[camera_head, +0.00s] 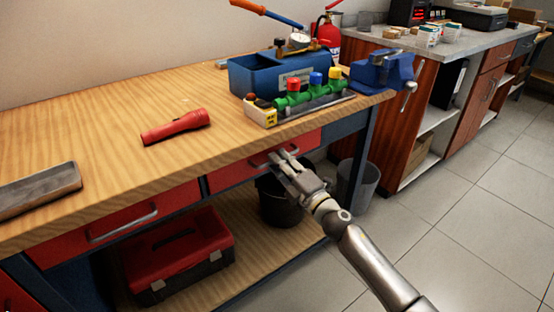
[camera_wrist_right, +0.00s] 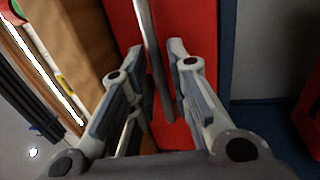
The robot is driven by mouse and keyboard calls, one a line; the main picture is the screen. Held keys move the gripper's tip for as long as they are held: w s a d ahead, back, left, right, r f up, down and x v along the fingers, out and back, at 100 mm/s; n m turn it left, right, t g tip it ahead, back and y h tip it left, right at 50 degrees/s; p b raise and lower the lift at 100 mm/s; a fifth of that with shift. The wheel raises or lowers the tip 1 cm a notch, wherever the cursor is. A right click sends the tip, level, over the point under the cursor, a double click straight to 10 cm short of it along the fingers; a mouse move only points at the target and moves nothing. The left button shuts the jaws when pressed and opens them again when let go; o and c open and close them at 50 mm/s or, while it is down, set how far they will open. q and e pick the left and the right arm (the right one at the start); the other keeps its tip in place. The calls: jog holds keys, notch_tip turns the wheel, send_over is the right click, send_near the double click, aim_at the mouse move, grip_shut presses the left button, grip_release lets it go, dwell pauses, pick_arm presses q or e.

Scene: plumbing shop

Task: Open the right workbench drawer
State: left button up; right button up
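The right workbench drawer (camera_head: 232,176) has a red front under the wooden top and looks closed. Its metal handle is partly hidden by my right gripper (camera_head: 277,158) in the head view. In the right wrist view, the handle (camera_wrist_right: 149,40) is a grey bar running between the two fingers of the right gripper (camera_wrist_right: 157,52). The fingers are apart, with the bar between them and gaps visible beside it. The red drawer front (camera_wrist_right: 200,25) lies behind the fingers. My left gripper is not in view.
A second red drawer with a handle (camera_head: 122,226) is at the left. A black bucket (camera_head: 278,208) stands below the right drawer, near a red toolbox (camera_head: 178,252). A red flashlight (camera_head: 175,127) and blue vise (camera_head: 382,70) are on top. Floor at the right is clear.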

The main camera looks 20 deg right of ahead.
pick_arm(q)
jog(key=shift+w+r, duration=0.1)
pick_arm(e)
jog(key=shift+w+a+r, duration=0.15)
jog(key=shift+w+a, duration=0.1)
jog(key=shift+w, duration=0.35)
jog(key=shift+c, duration=0.4)
grip_shut()
